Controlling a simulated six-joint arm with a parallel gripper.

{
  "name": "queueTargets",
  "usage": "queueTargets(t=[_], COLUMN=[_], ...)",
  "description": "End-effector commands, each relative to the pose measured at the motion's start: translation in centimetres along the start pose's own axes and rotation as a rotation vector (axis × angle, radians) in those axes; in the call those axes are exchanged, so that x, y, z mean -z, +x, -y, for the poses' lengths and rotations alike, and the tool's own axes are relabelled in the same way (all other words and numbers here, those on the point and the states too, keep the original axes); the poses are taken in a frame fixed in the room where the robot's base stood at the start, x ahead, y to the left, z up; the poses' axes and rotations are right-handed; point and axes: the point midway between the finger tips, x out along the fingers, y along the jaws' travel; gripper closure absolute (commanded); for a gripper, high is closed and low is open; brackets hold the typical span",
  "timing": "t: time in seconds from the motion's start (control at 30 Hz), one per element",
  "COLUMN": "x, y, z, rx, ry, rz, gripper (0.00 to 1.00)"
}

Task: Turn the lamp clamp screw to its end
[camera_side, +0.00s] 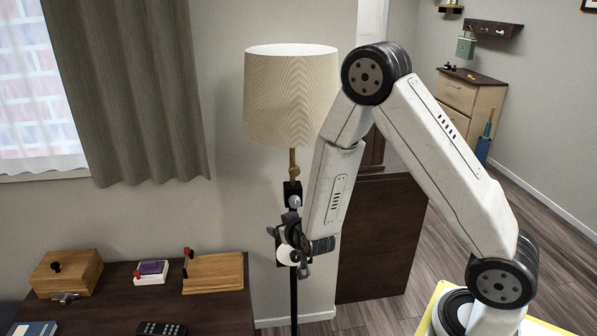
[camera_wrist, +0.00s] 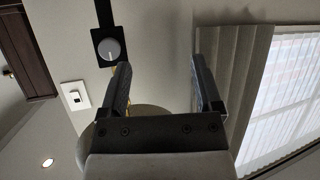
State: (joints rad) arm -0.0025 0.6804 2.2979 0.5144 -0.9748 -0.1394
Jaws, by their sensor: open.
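The floor lamp has a cream shade (camera_side: 291,98), a brass stem (camera_side: 292,163) and a dark pole (camera_side: 294,305). In the wrist view, a round grey screw knob (camera_wrist: 109,49) with a pale mark sits on a black square clamp block (camera_wrist: 97,35) on the pole. A silver knob (camera_side: 295,201) on a black block shows just above my gripper in the side view. My gripper (camera_side: 287,250) is in front of the pole, below that knob. In the wrist view my gripper (camera_wrist: 160,66) is open and empty. The knob is left of the left finger, not between the fingers.
A dark table (camera_side: 120,285) at lower left holds a wooden box (camera_side: 66,273), a wooden board (camera_side: 213,273) and a black remote (camera_side: 161,329). A dark panel (camera_side: 380,240) stands right of the lamp. A wall switch (camera_wrist: 73,96) and curtain (camera_wrist: 245,65) show in the wrist view.

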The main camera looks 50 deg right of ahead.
Motion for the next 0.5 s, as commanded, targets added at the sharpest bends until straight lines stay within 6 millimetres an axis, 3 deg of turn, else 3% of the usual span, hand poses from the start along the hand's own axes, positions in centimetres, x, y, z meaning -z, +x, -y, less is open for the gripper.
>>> queueTargets(t=[0.2, 0.5], x=[-0.6, -1.1], y=[1.3, 1.2], z=[-2.3, -4.7], rx=[-0.144, -0.303], ry=[-0.025, -0.089], rz=[-0.174, -0.365], gripper=[0.18, 0.18])
